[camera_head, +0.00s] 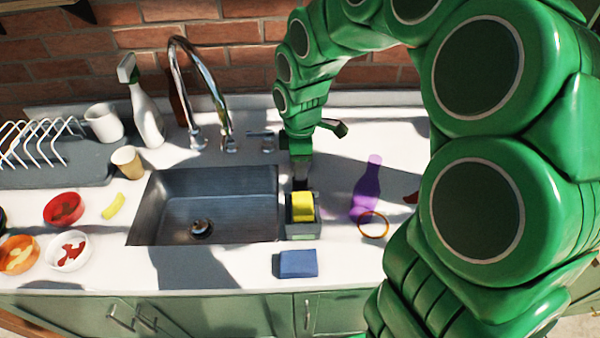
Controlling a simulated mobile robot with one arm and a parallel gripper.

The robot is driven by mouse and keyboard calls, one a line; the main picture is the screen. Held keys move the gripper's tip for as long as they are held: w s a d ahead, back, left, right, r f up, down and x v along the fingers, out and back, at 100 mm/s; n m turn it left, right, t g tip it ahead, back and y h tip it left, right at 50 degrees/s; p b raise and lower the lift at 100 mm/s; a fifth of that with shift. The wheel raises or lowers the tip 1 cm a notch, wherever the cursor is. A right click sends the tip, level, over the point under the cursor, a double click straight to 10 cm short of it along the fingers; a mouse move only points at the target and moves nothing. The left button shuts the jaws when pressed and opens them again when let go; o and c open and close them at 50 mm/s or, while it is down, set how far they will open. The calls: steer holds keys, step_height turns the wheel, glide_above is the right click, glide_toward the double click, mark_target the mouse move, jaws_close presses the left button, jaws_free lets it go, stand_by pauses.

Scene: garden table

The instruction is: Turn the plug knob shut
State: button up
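A grey metal sink (165,205) is set in a white counter, with a dark round drain (201,229) in its floor. A chrome tap (185,75) arches behind it. A small chrome fitting (262,139) stands right of the tap's base, partly behind my arm; I cannot tell whether it is the plug knob or a tap handle. No other knob shows clearly. My gripper (300,181) points down by the sink's right edge, just behind a yellow sponge (303,206) in a grey holder (303,231). Its fingers are small and dark, and their opening cannot be made out.
A blue block (297,263) lies at the front. A spray bottle (146,110), white mug (103,122), beige cup (128,162), and several bowls stand left. My arm covers the right side.

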mark_target(300, 184)
steer(key=shift+f, duration=1.75)
steer(key=shift+c, duration=0.4)
jaws_close()
